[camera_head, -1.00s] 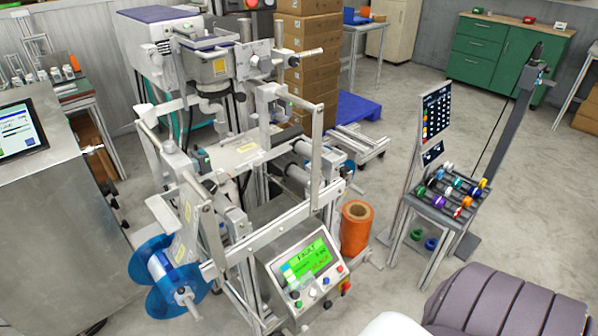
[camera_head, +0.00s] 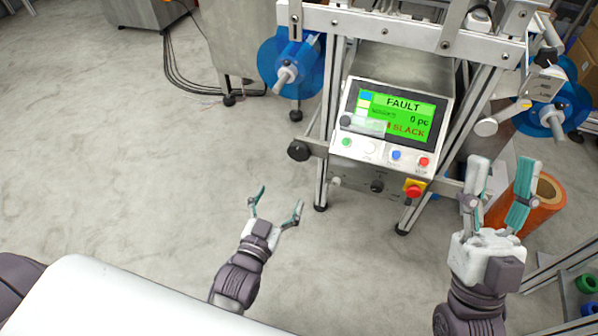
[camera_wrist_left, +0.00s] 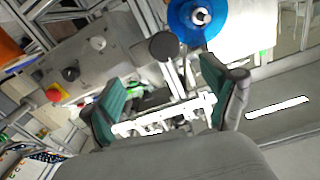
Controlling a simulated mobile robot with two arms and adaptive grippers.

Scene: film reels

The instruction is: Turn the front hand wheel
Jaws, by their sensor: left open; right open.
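A black round knob (camera_head: 299,151), possibly the front hand wheel, sticks out at the left end of the machine's front bar. A smaller black knob (camera_head: 377,187) sits low under the control panel. My left gripper (camera_head: 278,202) is open and empty, below and left of the first knob and apart from it. In the left wrist view a dark round knob (camera_wrist_left: 163,46) shows beyond my open fingers (camera_wrist_left: 168,98). My right gripper (camera_head: 501,182) is open, in front of the machine's right side, near an orange roll (camera_head: 532,207); nothing shows between its fingers.
The control panel (camera_head: 391,120) reads FAULT and SLACK. A red stop button on yellow (camera_head: 413,188) sits below it. Blue reels hang at the machine's left (camera_head: 290,66) and right (camera_head: 566,98). The grey floor (camera_head: 120,150) at left is clear.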

